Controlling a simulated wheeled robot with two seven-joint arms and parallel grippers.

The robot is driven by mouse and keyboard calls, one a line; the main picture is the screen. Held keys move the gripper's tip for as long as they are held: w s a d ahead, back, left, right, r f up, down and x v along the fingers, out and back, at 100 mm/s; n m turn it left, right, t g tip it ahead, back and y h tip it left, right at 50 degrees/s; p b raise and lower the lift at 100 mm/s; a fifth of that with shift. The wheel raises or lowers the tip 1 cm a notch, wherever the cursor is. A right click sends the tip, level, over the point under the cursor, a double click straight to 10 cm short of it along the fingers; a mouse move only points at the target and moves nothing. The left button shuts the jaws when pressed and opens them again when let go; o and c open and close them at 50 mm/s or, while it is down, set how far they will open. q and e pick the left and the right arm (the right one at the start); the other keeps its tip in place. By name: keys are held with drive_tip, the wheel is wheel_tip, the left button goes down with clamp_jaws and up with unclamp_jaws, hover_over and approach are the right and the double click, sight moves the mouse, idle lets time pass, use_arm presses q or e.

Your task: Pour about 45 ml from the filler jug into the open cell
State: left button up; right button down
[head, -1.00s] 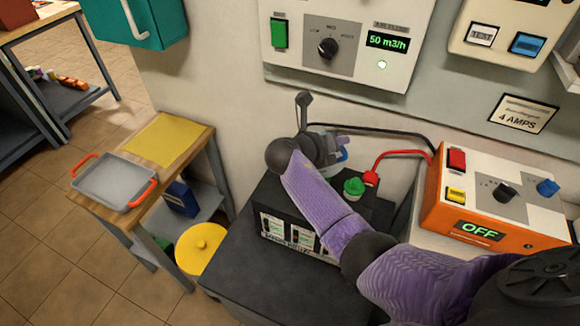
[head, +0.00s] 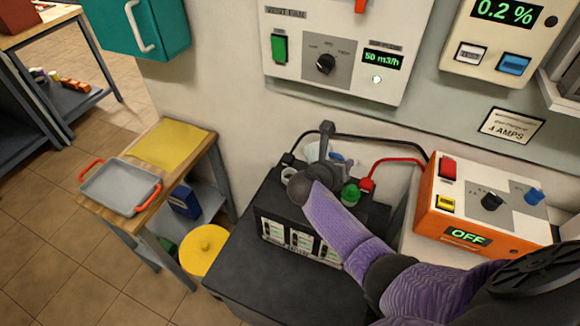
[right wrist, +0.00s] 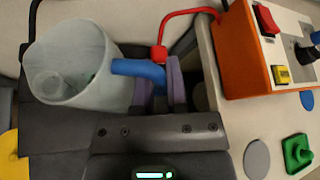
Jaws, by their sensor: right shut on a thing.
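The filler jug (right wrist: 85,60) is translucent and pale with a blue handle (right wrist: 140,70), large in the right wrist view. My right gripper (right wrist: 158,90) is shut on that handle. In the head view my right gripper (head: 328,165) is above the back of the black battery (head: 268,210) and hides most of the jug (head: 311,152). A pale round opening (head: 289,174), apparently the open cell, shows on the battery top left of my wrist. A green cap (head: 350,195) sits on the battery to the right. I cannot tell the liquid level or whether liquid flows. My left gripper is not in view.
The orange charger (head: 470,215), reading OFF, stands right of the battery. Red and black cables run behind the battery. A side table at left holds a grey tray (head: 120,187) and yellow mat (head: 172,144). A loose green cap (right wrist: 297,152) lies near the charger.

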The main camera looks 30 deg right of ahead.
drive_tip(key=shift+s+d+r+m+t+p, duration=0.3)
drive_tip(key=shift+s+m+t+p, duration=0.1)
drive_tip(key=shift+s+p, duration=0.2)
use_arm(q)
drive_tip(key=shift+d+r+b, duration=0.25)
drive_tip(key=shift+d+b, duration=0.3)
drive_tip(key=shift+b, duration=0.5)
use_arm(e)
drive_tip(key=f+m, duration=0.1)
drive_tip(key=s+f+t, duration=0.1)
drive_tip(key=d+f+m+y, duration=0.1)
drive_tip(key=f, duration=0.1)
drive_tip(key=shift+s+m+t, duration=0.3)
drive_tip(key=shift+s+t, duration=0.1)
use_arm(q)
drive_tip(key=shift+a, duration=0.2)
use_arm(e)
drive_tip(key=shift+r, duration=0.1)
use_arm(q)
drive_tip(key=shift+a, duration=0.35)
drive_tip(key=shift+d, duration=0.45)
